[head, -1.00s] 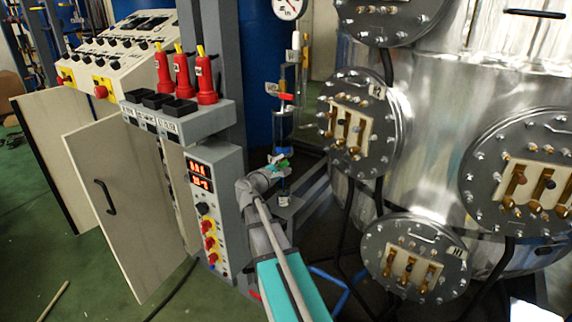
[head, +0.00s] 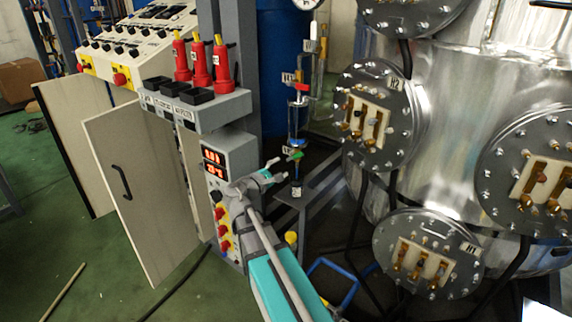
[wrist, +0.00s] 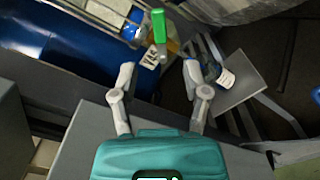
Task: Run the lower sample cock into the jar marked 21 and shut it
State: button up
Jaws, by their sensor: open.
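The lower sample cock has a green handle (head: 294,155) under a glass vessel (head: 297,122) on the sampling column. In the wrist view the green handle (wrist: 159,28) stands beyond my fingertips, near the gap's centre line. A small jar (head: 296,190) with a white label stands below the cock on a grey shelf (head: 316,180). The jar also shows in the wrist view (wrist: 225,77), right of my right finger; its number is too small to read. My gripper (head: 276,170) is open and empty, just left of the cock and apart from it. The flow inside the cock cannot be seen.
An upper cock with a red handle (head: 300,86) sits higher on the column. A control box (head: 230,165) with red knobs stands close left of my arm. A steel vessel (head: 460,90) with bolted flanges fills the right. A blue drum (head: 282,60) stands behind.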

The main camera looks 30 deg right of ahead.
jog(key=shift+v, duration=0.85)
jog(key=c, duration=0.5)
jog(key=shift+n, duration=0.4)
grip_shut()
jog(key=n+g+p, duration=0.1)
jog(key=n, duration=0.4)
jog(key=s+f+n+g+y+p, duration=0.1)
jog(key=n, duration=0.4)
jog(key=d+f+n+g+p, duration=0.1)
jog(key=n+g, duration=0.1)
jog(key=n, duration=0.3)
jog(key=shift+s+d+n+y, duration=0.15)
jog(key=shift+s+n+y, duration=0.15)
jog(key=shift+y, duration=0.1)
